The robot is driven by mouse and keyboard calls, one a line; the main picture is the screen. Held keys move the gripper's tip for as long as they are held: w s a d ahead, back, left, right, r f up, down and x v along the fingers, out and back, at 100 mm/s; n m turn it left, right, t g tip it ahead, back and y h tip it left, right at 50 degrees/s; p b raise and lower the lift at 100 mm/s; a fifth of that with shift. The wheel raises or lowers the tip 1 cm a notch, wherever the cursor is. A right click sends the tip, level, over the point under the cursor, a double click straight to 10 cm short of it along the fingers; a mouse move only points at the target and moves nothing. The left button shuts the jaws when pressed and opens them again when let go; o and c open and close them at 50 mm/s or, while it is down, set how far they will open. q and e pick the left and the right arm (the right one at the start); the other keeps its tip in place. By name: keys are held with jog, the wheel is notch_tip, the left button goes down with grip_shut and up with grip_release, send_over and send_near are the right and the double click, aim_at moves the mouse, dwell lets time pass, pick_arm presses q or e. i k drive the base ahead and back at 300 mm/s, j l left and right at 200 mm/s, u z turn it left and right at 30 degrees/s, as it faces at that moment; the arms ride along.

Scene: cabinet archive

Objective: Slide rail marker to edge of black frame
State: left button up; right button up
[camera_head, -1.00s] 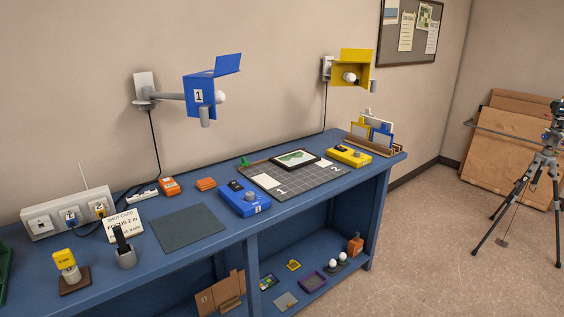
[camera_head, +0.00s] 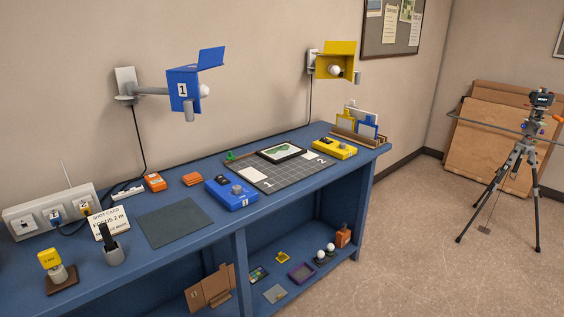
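The black frame (camera_head: 301,155) lies flat on the grey gridded mat (camera_head: 283,178) and holds a picture with green shapes. A small green piece (camera_head: 230,156), which looks like the rail marker, stands at the back left edge of the mat. It is left of the frame, with a gap between them. A thin strip like a rail seems to run along that edge, but it is too small to be sure. Neither of my grippers is in view.
A blue control box (camera_head: 231,193) stands at the mat's left and a yellow one (camera_head: 335,148) at its right. Blue lamp 1 (camera_head: 183,90) and a yellow lamp (camera_head: 335,62) reach out from the wall above. A tripod (camera_head: 525,155) stands on open floor at right.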

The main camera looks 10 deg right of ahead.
aim_at(230, 157)
jog(key=i+j+z, duration=0.15)
jog(key=i+j, duration=0.15)
jog(key=i+j+z, duration=0.1)
jog(key=i+j, duration=0.15)
jog(key=j, duration=0.15)
jog(key=i+j+z, duration=0.15)
jog(key=j, duration=0.25)
jog(key=i+j+z, duration=0.1)
jog(key=i+j, duration=0.25)
jog(key=j, duration=0.1)
